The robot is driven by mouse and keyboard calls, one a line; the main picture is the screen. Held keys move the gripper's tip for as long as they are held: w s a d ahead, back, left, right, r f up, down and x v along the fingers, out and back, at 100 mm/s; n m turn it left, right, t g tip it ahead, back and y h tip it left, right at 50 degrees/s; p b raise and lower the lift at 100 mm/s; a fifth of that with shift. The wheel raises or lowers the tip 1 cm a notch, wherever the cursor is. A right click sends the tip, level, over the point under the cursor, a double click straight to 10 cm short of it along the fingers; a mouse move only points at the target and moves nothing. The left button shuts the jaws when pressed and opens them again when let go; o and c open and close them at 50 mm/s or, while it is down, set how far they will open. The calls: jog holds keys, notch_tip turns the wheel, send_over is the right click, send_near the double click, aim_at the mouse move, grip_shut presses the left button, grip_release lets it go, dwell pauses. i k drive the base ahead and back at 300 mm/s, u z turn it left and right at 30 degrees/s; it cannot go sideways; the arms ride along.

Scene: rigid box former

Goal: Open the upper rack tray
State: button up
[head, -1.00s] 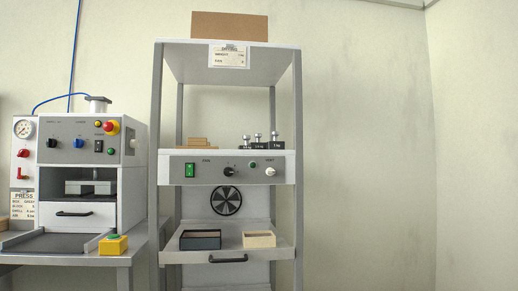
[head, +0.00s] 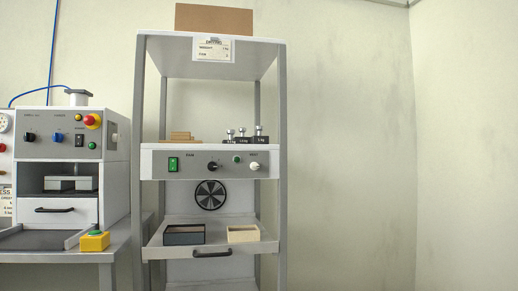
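The rack (head: 282,170) stands in the middle of the head view, with grey posts and white shelves. Its tray (head: 155,243) with a black handle (head: 212,253) sits below the control panel (head: 210,167). The tray appears to stick out towards me. It holds a dark open box (head: 184,235) on the left and a cream open box (head: 243,234) on the right. A round fan grille (head: 210,195) shows behind the tray. No second tray is clearly visible in the rack. My gripper is not in view.
Wooden strips (head: 181,137) and several black weights (head: 242,140) lie on the shelf above the panel. A brown board (head: 214,19) is on the rack's top. The press (head: 70,165) with a yellow button box (head: 94,241) stands at left. The right side is bare wall.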

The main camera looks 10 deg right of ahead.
aim_at(212, 233)
jog(key=k, duration=0.65)
jog(key=u, duration=0.65)
jog(key=i, duration=1.3)
jog(key=z, duration=0.65)
